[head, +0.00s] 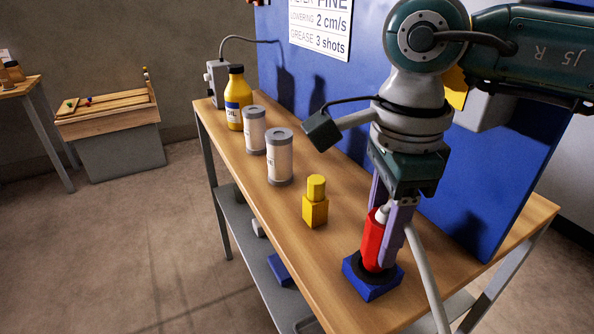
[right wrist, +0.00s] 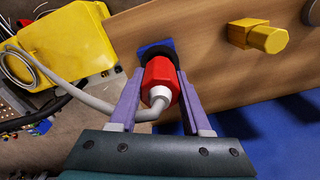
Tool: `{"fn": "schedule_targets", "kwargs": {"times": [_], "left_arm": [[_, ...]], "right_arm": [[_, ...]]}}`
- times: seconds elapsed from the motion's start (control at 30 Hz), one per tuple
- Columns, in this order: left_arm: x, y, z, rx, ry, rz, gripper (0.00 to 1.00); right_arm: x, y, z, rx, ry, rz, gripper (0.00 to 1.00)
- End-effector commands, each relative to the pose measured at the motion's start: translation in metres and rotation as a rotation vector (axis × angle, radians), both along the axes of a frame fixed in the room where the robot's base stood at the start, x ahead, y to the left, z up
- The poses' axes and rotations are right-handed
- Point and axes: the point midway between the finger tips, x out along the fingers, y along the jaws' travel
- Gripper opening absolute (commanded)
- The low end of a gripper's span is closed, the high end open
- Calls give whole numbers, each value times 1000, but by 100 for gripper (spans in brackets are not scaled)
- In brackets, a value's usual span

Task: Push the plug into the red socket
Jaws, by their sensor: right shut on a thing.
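My right gripper (head: 380,236) points down at the near part of the wooden bench and is shut on a red plug (head: 373,240). The plug is upright, with a white neck on top and a pale grey cable (head: 424,268) that hangs over the bench edge. Its lower end meets a black ring on a blue square base (head: 370,289); how deep it sits in the ring is hidden. The right wrist view shows the plug (right wrist: 158,72) between the two purple fingers, with the blue base partly behind it. No separate red socket shows. My left gripper is not in view.
A yellow block with a knob (head: 315,208) stands left of the blue base. Two grey-and-white canisters (head: 279,160) and a yellow bottle (head: 237,100) stand farther back. A blue panel (head: 480,190) rises along the bench's right side. Bare bench top (head: 345,180) lies between.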

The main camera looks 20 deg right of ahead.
Motion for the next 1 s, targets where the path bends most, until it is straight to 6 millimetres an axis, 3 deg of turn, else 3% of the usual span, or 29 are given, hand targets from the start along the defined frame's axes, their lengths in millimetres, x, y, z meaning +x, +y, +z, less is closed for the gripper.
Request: {"fn": "schedule_targets", "kwargs": {"times": [0.2, 0.63, 1.0], "left_arm": [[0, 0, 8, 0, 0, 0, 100], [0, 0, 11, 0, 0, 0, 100], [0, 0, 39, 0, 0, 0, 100]], "right_arm": [[0, 0, 11, -1, 0, 0, 0], [0, 0, 15, -1, -1, 0, 0], [0, 0, 52, 0, -1, 1, 0]]}}
